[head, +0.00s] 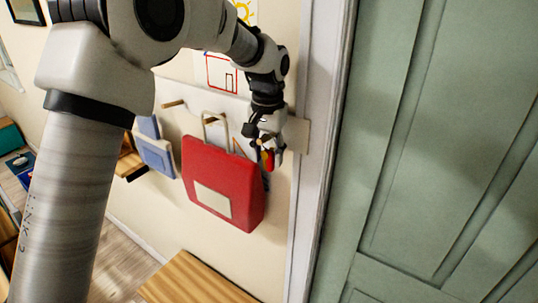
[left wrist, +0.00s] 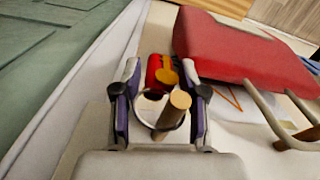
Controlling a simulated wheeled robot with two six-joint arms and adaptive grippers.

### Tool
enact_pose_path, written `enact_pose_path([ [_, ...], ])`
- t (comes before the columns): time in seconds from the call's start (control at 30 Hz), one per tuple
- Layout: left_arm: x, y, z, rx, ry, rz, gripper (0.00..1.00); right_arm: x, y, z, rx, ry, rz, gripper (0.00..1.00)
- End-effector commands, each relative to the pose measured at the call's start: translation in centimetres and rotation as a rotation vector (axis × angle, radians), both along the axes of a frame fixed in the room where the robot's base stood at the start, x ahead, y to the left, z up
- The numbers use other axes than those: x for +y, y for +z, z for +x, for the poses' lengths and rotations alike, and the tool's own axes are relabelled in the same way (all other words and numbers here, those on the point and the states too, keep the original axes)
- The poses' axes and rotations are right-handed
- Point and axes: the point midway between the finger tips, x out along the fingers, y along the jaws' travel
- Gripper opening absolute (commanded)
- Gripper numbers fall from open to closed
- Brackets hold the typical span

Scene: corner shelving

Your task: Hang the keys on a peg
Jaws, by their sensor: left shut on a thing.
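The keys, with a red and a yellow piece, show between my left gripper's fingers (left wrist: 162,70) in the left wrist view (left wrist: 155,72). The red piece also shows below my left gripper (head: 266,147) in the head view (head: 268,161). My left gripper is shut on the keys at the right end of the pale peg board (head: 297,133). A wooden peg (left wrist: 180,99) points up between the fingers in the wrist view. A thin dark key ring lies at this peg; I cannot tell surely whether it is around it. My right gripper is out of view.
A red bag (head: 222,175) hangs close left of my gripper by its beige handle. Another wooden peg (head: 174,103) and a blue item (head: 154,153) are further left. A white door frame (head: 318,130) and green door (head: 430,150) stand right. A wooden top (head: 195,282) is below.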

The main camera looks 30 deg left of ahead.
Motion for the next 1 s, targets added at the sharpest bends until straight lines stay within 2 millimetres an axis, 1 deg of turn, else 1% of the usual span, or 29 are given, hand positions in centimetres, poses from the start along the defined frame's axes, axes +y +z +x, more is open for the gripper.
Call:
enact_pose_path([
  [0.23, 0.0, 0.0, 0.1, -0.002, 0.0, 0.0, 0.08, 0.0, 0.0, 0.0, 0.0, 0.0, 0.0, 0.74],
  [0.27, 0.0, 0.0, 0.1, -0.002, 0.0, 0.0, 0.53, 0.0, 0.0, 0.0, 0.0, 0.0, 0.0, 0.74],
  [0.3, 0.0, 0.0, 0.1, -0.002, 0.0, 0.0, 0.67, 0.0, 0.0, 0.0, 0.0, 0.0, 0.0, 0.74],
  [0.33, 0.0, 0.0, 0.1, -0.002, 0.0, 0.0, 0.71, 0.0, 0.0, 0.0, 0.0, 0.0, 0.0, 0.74],
  [0.6, 0.0, 0.0, 0.1, -0.003, 0.0, 0.0, 0.71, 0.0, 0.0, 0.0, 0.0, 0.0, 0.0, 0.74],
  [0.7, 0.0, 0.6, 0.1, -0.004, 0.0, 0.0, 0.71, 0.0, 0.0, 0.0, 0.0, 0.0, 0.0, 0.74],
  [0.77, -0.1, 1.4, 0.1, -0.008, -0.001, 0.001, 0.71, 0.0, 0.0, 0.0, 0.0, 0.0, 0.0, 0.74],
  [0.87, -0.2, 3.6, 0.0, -0.009, -0.004, 0.001, 0.71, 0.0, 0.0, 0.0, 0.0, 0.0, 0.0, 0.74],
  [1.0, -0.4, 7.3, -0.3, -0.008, -0.008, 0.001, 0.71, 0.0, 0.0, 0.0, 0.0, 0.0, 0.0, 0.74],
])
